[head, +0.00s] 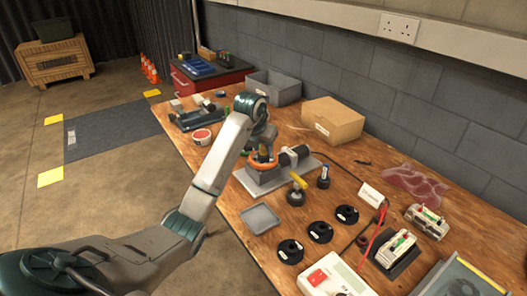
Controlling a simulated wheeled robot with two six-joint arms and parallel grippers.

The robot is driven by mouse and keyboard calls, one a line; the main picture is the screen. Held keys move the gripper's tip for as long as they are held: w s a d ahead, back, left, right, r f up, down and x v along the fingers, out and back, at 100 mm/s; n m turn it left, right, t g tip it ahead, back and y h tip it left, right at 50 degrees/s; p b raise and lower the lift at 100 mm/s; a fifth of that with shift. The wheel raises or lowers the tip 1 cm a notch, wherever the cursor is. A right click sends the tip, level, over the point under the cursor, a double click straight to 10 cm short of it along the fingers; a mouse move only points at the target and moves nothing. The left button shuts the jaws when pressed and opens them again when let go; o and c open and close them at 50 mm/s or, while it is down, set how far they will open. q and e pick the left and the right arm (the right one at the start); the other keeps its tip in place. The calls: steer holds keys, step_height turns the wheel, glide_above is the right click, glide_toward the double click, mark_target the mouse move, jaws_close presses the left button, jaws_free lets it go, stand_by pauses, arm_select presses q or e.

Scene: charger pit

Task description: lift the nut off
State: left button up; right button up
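My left arm reaches in from the left, and my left gripper (263,152) points down over a machine (272,178) clamped on a pale plate. An orange ring (266,165) on the machine shows just under the fingertips. The nut itself I cannot make out; the gripper and ring cover that spot. The fingers are too small and overlapped to show whether they are open or shut. My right gripper is not in view.
A yellow-handled tool (298,187) stands right of the machine. A small grey tray (260,217) lies in front, with black discs (320,232) to its right. A cardboard box (333,122) and a grey bin (273,87) stand behind. A white meter (333,279) sits at the near edge.

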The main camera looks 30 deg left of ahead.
mark_target(262, 151)
arm_select(q)
steer(key=c, duration=0.7)
steer(key=shift+o, duration=0.2)
steer(key=shift+r, duration=0.1)
